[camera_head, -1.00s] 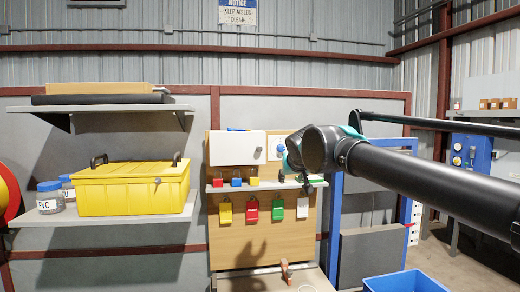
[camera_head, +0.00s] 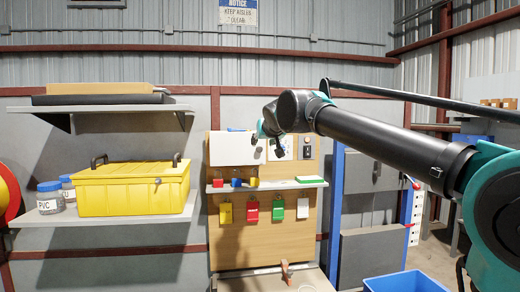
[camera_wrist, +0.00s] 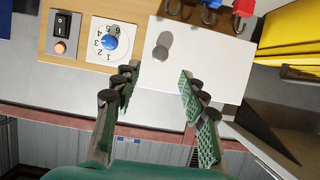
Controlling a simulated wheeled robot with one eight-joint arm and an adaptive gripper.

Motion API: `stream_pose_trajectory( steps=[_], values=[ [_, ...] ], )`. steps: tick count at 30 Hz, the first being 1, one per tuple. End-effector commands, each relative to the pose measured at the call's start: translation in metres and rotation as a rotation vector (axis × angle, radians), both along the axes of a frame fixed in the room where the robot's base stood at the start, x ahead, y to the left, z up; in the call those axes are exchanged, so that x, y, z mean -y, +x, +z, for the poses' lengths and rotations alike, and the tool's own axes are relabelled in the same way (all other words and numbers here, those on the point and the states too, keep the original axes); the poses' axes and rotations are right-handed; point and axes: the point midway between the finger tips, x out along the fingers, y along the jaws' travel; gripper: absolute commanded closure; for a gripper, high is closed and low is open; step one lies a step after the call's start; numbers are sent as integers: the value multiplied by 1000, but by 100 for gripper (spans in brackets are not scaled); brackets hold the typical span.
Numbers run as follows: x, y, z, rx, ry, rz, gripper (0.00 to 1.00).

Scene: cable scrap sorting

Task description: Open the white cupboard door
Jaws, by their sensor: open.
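The white cupboard door (camera_head: 230,149) is shut, at the top left of the wooden board (camera_head: 250,222). In the wrist view the white door (camera_wrist: 205,60) fills the upper middle, with a round grey knob (camera_wrist: 161,53) on it. My gripper (camera_wrist: 158,88) is open and empty, its two green-padded fingers spread apart. The knob lies beyond the fingertips, roughly between them in the picture, and no contact is visible. In the head view my gripper (camera_head: 273,148) is at the door's right edge, partly hiding that edge and the knob.
A numbered dial with a blue knob (camera_wrist: 110,42) and a black switch (camera_wrist: 62,23) sit beside the door. A shelf (camera_head: 290,184) with small coloured blocks is below it. A yellow toolbox (camera_head: 130,190) stands left, and a blue bin (camera_head: 405,282) at lower right.

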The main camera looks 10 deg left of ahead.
Motion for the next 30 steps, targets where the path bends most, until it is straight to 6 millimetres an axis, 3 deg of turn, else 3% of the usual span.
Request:
stream_pose_trajectory(
  steps=[6, 12, 26, 30],
  values=[
    [-11, 39, -16, 0, 1, -1, 57],
    [-18, 62, -26, 0, 1, 0, 57],
    [-20, 72, -31, 0, 1, 0, 57],
    [-20, 72, -31, 0, 1, 0, 74]
  ],
)
